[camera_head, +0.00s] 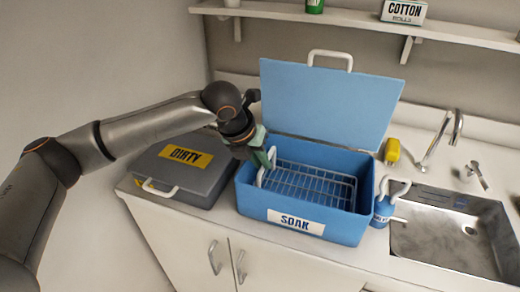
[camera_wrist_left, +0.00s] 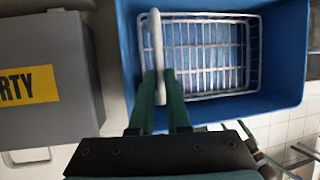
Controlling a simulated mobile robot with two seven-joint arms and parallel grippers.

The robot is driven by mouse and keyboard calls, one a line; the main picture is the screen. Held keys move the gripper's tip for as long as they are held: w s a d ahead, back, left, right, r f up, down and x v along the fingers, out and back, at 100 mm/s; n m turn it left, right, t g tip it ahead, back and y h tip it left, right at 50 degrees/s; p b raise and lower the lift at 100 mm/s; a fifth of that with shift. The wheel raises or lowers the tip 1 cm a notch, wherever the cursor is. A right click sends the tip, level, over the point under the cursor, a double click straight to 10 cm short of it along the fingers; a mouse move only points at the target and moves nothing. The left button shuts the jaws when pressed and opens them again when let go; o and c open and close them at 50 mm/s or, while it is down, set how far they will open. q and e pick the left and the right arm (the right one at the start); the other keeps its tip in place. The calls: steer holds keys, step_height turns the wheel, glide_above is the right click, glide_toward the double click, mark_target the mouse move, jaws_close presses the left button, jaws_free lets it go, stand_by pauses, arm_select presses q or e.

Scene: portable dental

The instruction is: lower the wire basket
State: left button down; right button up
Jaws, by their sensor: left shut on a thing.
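The white wire basket (camera_head: 315,187) sits inside the open blue SOAK box (camera_head: 350,229). Its top looks close to the level of the box rim; I cannot tell whether it touches the bottom. In the left wrist view the basket (camera_wrist_left: 205,95) lies within the blue walls (camera_wrist_left: 277,105). My left gripper (camera_head: 268,160) is at the basket's left end, its green fingers (camera_wrist_left: 163,90) shut on the white basket handle (camera_wrist_left: 157,45). The box's blue lid (camera_head: 328,105) stands open behind. My right gripper is not in view.
A closed grey DIRTY box (camera_head: 182,172) stands left of the blue box. A blue bottle (camera_head: 384,207), a yellow object (camera_head: 392,151) and a metal sink (camera_head: 445,235) are to the right. A shelf (camera_head: 450,35) runs above.

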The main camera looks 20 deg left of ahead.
arm_select(q)
steer(key=shift+s+f, duration=0.1)
steer(key=shift+f, duration=0.4)
steer(key=c, duration=1.1)
jaws_free()
steer(key=shift+o, duration=1.1)
steer(key=shift+r, duration=0.1)
steer(key=v, duration=1.2)
steer(key=shift+r, duration=0.2)
steer(key=shift+a, duration=0.1)
